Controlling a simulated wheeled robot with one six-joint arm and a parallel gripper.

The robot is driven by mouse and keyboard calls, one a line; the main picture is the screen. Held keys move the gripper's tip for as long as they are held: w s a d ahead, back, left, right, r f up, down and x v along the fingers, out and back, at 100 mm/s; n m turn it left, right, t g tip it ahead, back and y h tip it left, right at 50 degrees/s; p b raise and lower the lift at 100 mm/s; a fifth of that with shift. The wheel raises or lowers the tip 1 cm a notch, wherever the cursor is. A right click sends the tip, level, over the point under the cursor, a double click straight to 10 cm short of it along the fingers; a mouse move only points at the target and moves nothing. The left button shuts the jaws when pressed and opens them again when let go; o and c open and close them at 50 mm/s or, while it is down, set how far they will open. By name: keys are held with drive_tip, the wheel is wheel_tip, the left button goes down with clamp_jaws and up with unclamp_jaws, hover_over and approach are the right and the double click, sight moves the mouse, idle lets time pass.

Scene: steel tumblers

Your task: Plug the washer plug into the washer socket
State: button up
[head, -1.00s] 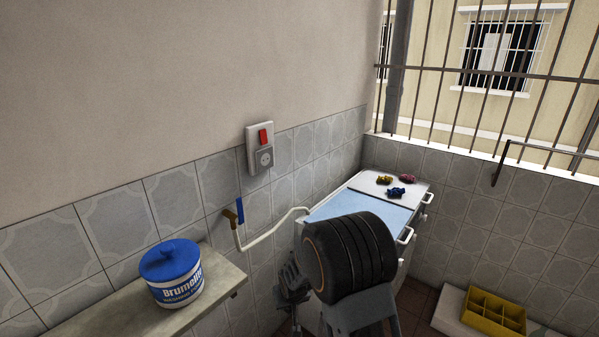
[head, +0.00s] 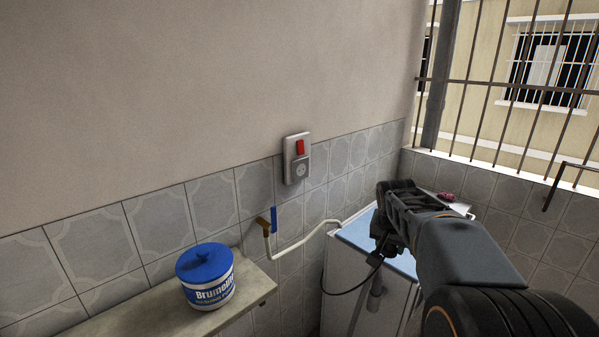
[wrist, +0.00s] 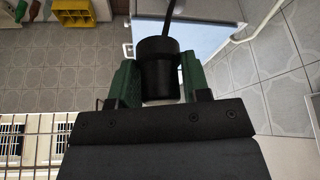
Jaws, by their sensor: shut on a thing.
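The washer socket (head: 300,172) is a grey outlet on a wall plate, below a red switch, in the head view. My gripper (head: 379,240) is to the right of the socket and lower in the picture, over the blue-topped washer area. In the wrist view, my gripper's green fingers (wrist: 160,85) are shut on the black washer plug (wrist: 158,68). A dark cable (wrist: 172,14) runs from the plug, and in the head view it curves down to the left. The plug is apart from the socket. Its contact end is hidden in both views.
A white cabinet-like body with a light blue top (head: 362,232) stands beneath my gripper. A pipe with a blue-handled tap (head: 274,220) sticks out below the socket. A blue-lidded tub (head: 207,277) stands on a ledge (head: 150,322). Window bars are at right.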

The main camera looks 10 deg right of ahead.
drive_tip(key=a+f+n+y, duration=0.1)
drive_tip(key=a+f+n, duration=0.1)
drive_tip(key=a+f, duration=0.3)
drive_tip(key=w+a+f+n+y, duration=0.1)
drive_tip(key=a+f+n, duration=0.2)
drive_tip(key=f, duration=1)
drive_tip(key=w+a+f+n+t, duration=0.1)
drive_tip(key=a+f+n, duration=0.1)
drive_tip(key=a+f, duration=0.6)
drive_tip(key=shift+f+n+y, duration=0.3)
drive_tip(key=shift+f+y, duration=0.1)
drive_tip(key=shift+f, duration=0.45)
